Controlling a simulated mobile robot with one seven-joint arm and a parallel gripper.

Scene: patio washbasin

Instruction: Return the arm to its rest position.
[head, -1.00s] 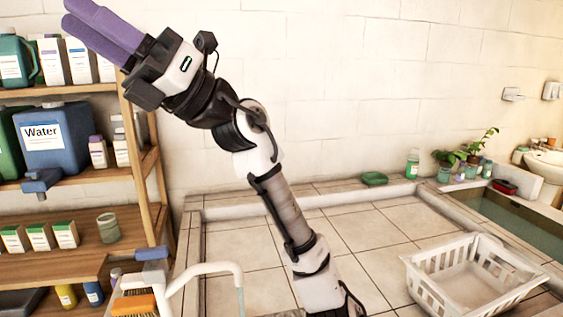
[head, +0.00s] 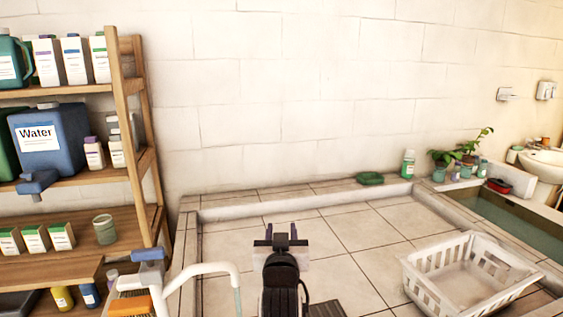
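My gripper (head: 281,232) is low in the middle of the head view. Its two fingers point away from me and stand apart, with only tiled floor visible between them. It appears to hold nothing. The arm is folded in close behind it, and most of its links are below the picture or hidden behind the wrist.
A wooden shelf (head: 135,130) with bottles, cartons and a blue water container (head: 75,140) stands at left. A white curved rail (head: 205,268) is close on the left. A white basket (head: 425,290) lies at lower right. The tiles (head: 350,232) ahead are clear.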

